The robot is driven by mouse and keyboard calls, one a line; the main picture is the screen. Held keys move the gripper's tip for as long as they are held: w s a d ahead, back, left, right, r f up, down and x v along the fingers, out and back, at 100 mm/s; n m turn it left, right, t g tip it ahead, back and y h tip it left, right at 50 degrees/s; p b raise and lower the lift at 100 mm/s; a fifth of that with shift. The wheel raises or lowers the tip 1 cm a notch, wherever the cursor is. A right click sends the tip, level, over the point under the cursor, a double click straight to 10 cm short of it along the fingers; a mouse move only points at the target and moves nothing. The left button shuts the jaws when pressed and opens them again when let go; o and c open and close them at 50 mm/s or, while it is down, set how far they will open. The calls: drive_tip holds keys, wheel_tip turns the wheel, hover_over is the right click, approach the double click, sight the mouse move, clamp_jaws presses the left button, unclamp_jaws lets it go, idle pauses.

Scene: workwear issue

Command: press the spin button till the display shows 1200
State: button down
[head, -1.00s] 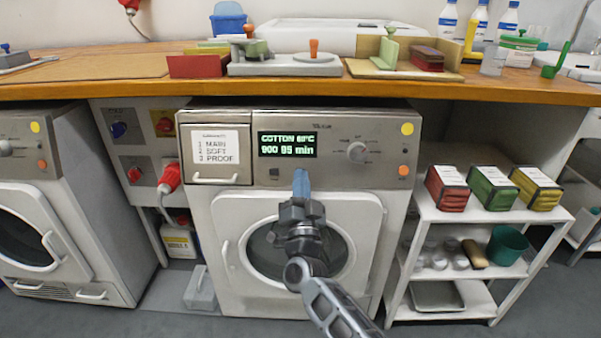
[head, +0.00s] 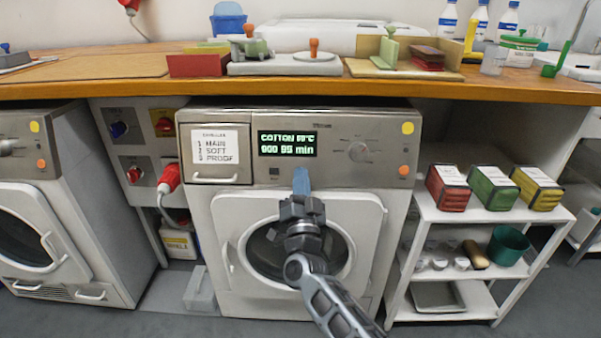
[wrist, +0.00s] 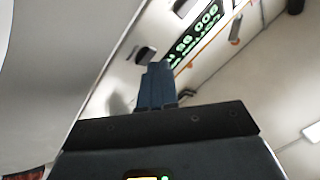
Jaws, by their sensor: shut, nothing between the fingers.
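The washer's display (head: 287,144) is lit with green text, a cotton line above "900" and "95 min". It also shows upside down in the wrist view (wrist: 197,32). My gripper (head: 301,172) is shut and empty, its blue fingertips in front of the panel below the display. In the wrist view the fingertips (wrist: 158,68) are close to a dark button (wrist: 145,54); whether they touch it I cannot tell. My fingers hide that button in the head view. Another dark button (head: 274,171) sits to its left. I cannot read which one is the spin button.
A round dial (head: 358,152) is right of the display, and a labelled drawer (head: 215,155) is left. The round door (head: 255,255) is behind my arm. A wooden counter (head: 130,90) overhangs the panel. A white shelf rack (head: 400,275) stands to the right.

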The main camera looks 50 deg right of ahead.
drive_tip(key=shift+w+d+f, duration=0.1)
drive_tip(key=shift+w+d, duration=0.05)
drive_tip(key=shift+d, duration=0.05)
idle(0.3)
drive_tip(key=shift+a, duration=0.1)
drive_tip(key=shift+s+a+r+p, duration=0.25)
drive_tip(key=shift+s+a+p, duration=0.2)
drive_tip(key=shift+a+p, duration=0.1)
drive_tip(key=s+a+p, duration=0.1)
drive_tip(key=s+a+r+p, duration=0.1)
drive_tip(key=s+a+p, duration=0.1)
drive_tip(key=shift+a+r+p, duration=0.25)
drive_tip(key=shift+a+p, duration=0.05)
drive_tip(key=shift+p, duration=0.1)
idle(0.4)
idle(1.7)
